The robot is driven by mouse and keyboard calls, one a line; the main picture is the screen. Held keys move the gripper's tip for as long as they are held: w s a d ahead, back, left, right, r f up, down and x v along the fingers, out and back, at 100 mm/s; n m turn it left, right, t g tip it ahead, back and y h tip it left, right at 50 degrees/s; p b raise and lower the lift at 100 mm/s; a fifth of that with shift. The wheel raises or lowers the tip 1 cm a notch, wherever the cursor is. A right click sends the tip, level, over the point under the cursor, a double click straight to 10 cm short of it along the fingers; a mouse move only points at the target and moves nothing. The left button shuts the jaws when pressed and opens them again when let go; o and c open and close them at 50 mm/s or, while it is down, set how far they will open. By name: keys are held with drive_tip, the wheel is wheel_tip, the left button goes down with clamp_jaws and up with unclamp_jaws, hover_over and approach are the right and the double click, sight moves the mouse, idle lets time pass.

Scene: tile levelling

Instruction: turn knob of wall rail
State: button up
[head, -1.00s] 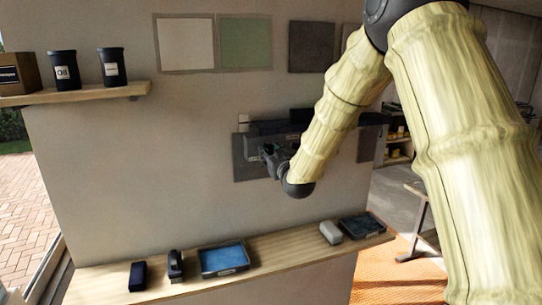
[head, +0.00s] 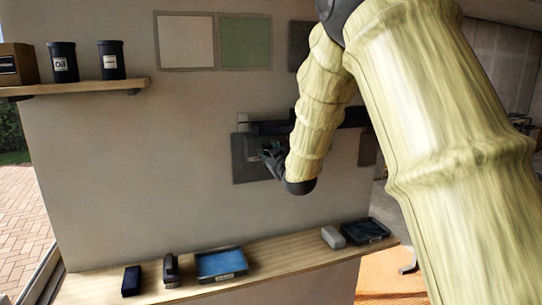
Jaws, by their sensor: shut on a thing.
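The dark wall rail (head: 268,127) runs across the wall in the middle of the head view, over a dark grey tile (head: 246,166). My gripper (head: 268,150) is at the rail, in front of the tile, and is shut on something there. The knob itself is hidden behind my gripper and arm, so its angle cannot be seen. My arm also covers the middle of the rail.
Below is a wooden shelf (head: 287,258) with a blue tray (head: 221,264), a dark tray (head: 365,231), a grey block (head: 333,237) and small dark items. An upper left shelf (head: 75,90) holds a box and two dark jars.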

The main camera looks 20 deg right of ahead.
drive_tip(key=o, duration=1)
drive_tip(key=s, duration=1.2)
drive_tip(key=shift+d, duration=0.25)
